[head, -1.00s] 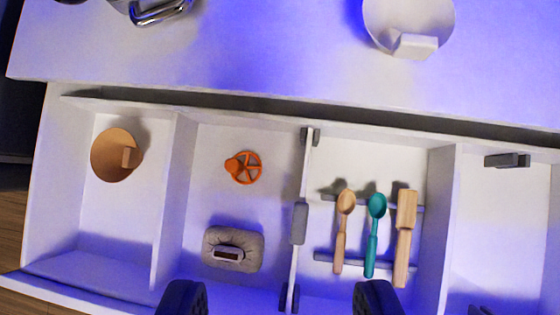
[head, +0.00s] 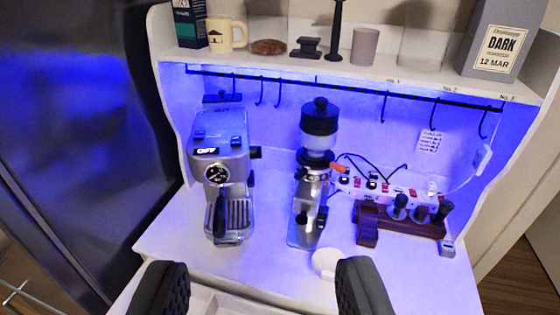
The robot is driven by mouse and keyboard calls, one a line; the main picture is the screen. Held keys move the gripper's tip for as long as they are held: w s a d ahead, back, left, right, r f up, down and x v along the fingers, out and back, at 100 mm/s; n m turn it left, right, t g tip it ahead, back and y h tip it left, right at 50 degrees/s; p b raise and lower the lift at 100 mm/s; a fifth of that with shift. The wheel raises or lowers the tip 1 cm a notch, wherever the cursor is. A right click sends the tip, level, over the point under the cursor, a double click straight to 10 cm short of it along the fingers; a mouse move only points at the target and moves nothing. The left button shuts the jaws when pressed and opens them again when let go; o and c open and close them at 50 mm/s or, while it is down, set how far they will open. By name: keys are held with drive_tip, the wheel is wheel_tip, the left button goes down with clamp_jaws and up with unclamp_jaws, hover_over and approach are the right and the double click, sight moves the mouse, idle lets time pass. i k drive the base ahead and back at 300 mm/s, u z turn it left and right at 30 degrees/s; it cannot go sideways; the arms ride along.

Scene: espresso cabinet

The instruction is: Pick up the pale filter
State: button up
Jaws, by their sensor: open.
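A white round piece with a small tab, likely the pale filter (head: 325,262), lies on the white counter in front of the coffee grinder (head: 312,180). My gripper (head: 262,272) is open and empty, its two black fingers apart at the bottom of the view. The white piece appears just left of the right finger, farther off, with clear space between. The right finger comes close to covering its lower edge.
An espresso machine (head: 220,175) stands left of the grinder. A dark wooden stand (head: 400,220) with several tools is at right, before a power strip (head: 400,190). A shelf (head: 350,70) with hooks runs above. The front middle of the counter is clear.

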sight(324, 261)
drive_tip(key=z, duration=0.8)
drive_tip(key=k, duration=0.8)
drive_tip(key=u, duration=0.75)
drive_tip(key=i, duration=1)
